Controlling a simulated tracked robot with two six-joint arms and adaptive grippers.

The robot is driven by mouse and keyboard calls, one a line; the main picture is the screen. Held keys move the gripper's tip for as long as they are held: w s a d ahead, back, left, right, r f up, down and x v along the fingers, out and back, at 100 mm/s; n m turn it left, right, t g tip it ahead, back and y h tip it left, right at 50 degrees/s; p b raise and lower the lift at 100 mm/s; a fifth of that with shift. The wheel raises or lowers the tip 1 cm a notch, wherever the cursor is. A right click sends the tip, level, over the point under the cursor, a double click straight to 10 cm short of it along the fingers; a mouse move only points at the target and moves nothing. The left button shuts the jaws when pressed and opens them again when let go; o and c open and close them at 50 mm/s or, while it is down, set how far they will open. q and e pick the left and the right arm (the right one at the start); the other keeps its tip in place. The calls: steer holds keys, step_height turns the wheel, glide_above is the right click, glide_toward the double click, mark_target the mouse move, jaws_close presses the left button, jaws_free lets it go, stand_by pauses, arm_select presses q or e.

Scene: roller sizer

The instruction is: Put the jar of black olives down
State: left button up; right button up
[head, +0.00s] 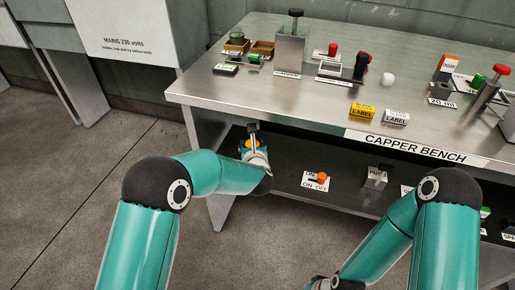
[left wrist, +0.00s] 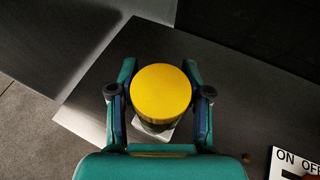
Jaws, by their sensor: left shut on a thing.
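The jar of black olives shows a round yellow lid in the left wrist view (left wrist: 161,92); its dark side shows only just below the lid. My left gripper (left wrist: 160,98) is shut on the jar, one finger on each side. In the head view the gripper (head: 253,142) is at the left end of the capper bench's lower shelf (head: 290,178), with a bit of yellow showing. A pale patch (left wrist: 155,130) lies under the jar; I cannot tell whether the jar touches it. My right gripper is out of view.
The bench top (head: 225,85) is above and behind my left gripper, with its leg (head: 218,190) close by. An ON/OFF switch (head: 318,180) and a grey block (head: 376,178) stand farther right on the shelf. Bare shelf lies between the gripper and the switch.

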arm_select(q)
steer(key=shift+f, duration=0.35)
steer(key=shift+f, duration=0.1)
steer(key=o, duration=1.2)
steer(key=shift+o, duration=0.2)
